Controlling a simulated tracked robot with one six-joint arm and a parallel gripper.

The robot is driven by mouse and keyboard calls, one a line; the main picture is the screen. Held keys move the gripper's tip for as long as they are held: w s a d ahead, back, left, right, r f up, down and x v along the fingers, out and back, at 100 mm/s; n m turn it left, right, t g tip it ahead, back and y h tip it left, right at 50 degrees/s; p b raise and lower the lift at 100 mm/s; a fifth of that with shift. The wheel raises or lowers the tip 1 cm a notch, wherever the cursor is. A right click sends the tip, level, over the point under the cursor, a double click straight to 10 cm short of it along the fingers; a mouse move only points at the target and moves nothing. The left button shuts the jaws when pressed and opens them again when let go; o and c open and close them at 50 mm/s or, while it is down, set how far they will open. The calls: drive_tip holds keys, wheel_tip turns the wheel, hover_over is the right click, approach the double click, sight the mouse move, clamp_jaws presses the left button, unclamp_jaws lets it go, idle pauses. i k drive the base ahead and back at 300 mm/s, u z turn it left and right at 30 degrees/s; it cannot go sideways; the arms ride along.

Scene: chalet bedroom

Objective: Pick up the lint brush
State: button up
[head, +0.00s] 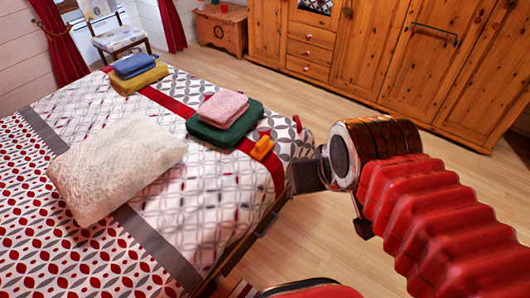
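A small orange object (262,147), which looks like the lint brush, lies on the red stripe of the bed (225,185), near the bed's right edge. Its exact shape is too small to make out. My gripper (302,170) is at the end of my red-sleeved arm, to the right of the orange object and apart from it in the picture. One grey finger part shows; the rest is hard to separate from the patterned bedspread behind. I see nothing held, and cannot tell how wide the fingers stand.
A pink folded towel (223,107) lies on a green one (225,130) beside the orange object. Blue (134,65) and yellow (139,79) folded cloths lie farther back. A fluffy pillow (115,168) lies left. Wooden cupboards (370,55) line the back; the floor between is clear.

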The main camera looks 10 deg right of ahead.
sight(264, 146)
drive_tip(key=u, duration=4.25)
drive_tip(key=k, duration=0.65)
drive_tip(key=u, duration=0.05)
